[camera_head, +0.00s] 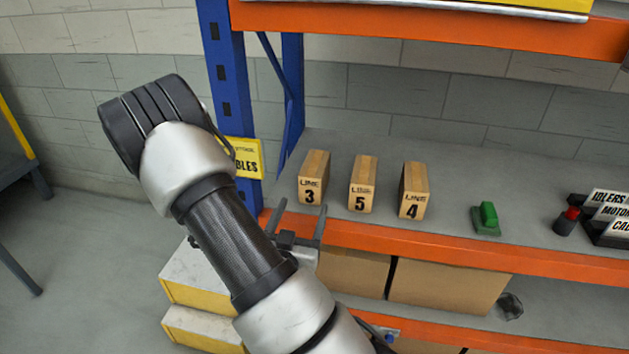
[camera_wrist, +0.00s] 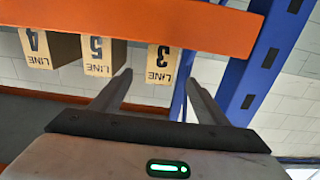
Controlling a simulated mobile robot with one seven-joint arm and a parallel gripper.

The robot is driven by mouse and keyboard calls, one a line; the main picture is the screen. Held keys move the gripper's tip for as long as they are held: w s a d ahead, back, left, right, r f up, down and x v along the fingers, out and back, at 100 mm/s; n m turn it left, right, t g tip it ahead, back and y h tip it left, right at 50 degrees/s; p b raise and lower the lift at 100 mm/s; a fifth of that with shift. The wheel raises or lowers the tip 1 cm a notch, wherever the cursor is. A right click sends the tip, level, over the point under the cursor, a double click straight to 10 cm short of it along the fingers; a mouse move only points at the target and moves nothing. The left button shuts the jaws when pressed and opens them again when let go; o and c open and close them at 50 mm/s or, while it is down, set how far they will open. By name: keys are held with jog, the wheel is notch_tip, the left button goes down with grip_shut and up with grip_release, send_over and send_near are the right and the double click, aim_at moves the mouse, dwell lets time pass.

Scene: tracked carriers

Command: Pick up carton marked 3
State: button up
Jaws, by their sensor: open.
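The carton marked 3 (camera_head: 313,177) stands upright on the grey shelf, leftmost in a row of three and nearest the blue post.
Carton 5 (camera_head: 362,184) and carton 4 (camera_head: 413,190) stand to the right with narrow gaps. A blue post (camera_head: 228,95) is at left, with the orange front beam (camera_head: 400,243) along the shelf edge. A green object (camera_head: 487,219) lies farther right. Brown boxes (camera_head: 446,285) sit below.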

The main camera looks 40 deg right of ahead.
aim_at(310, 189)
jog(key=b+x, duration=0.1)
jog(key=b, duration=0.1)
jog(key=b+x, duration=0.2)
jog(key=b, duration=0.1)
jog(key=b+x, duration=0.2)
jog(key=shift+w+d+f, duration=0.1)
jog(key=shift+d+f, duration=0.1)
jog(key=shift+f, duration=0.2)
jog(key=x, duration=0.2)
jog(key=p+x, duration=0.1)
jog(key=x, duration=0.1)
jog(key=shift+w+r, duration=0.1)
jog(key=shift+r, duration=0.3)
jog(key=shift+x, duration=2.85)
jog(key=shift+a+r, duration=0.1)
jog(key=shift+r, duration=0.05)
jog(key=c, duration=1.7)
